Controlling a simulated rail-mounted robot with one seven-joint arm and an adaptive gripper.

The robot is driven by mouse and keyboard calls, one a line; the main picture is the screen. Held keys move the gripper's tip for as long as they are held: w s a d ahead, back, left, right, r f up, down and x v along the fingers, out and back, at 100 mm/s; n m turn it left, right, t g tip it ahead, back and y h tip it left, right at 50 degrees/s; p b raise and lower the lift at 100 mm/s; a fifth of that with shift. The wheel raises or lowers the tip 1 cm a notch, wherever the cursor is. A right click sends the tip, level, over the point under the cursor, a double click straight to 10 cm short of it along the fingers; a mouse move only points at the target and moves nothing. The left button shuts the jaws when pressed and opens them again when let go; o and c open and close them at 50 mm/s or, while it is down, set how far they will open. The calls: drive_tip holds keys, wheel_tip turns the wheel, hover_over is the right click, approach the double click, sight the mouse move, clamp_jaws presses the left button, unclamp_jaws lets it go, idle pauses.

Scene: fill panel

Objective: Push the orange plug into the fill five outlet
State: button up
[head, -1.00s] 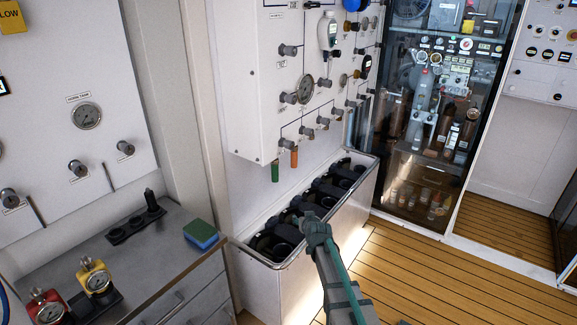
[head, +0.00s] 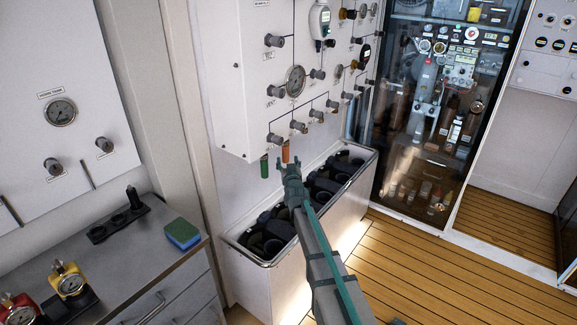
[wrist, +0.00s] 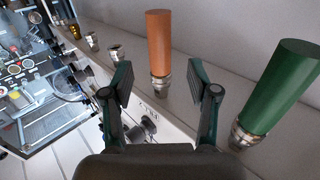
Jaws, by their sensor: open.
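The orange plug (head: 285,152) hangs under the lower edge of the white fill panel (head: 250,100), to the right of a green plug (head: 264,166). In the wrist view the orange plug (wrist: 158,45) shows as a cylinder with a metal fitting at its end, which meets the panel's edge. My gripper (head: 288,164) is just below the orange plug. In the wrist view my gripper (wrist: 157,85) is open, its two fingers on either side of the fitting, apart from it. I cannot tell which outlet carries which number.
The green plug (wrist: 280,92) is close to the right finger in the wrist view. A white bin with dark cylinders (head: 222,238) stands below the panel. A counter (head: 150,245) with a sponge (head: 182,235) is at left. Open wooden floor (head: 400,270) lies at right.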

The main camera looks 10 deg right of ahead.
sight(286, 154)
drive_tip(key=w+p, duration=0.1)
drive_tip(key=w, duration=0.6)
drive_tip(key=shift+w+d, duration=0.1)
drive_tip(key=shift+d, duration=0.05)
clamp_jaws()
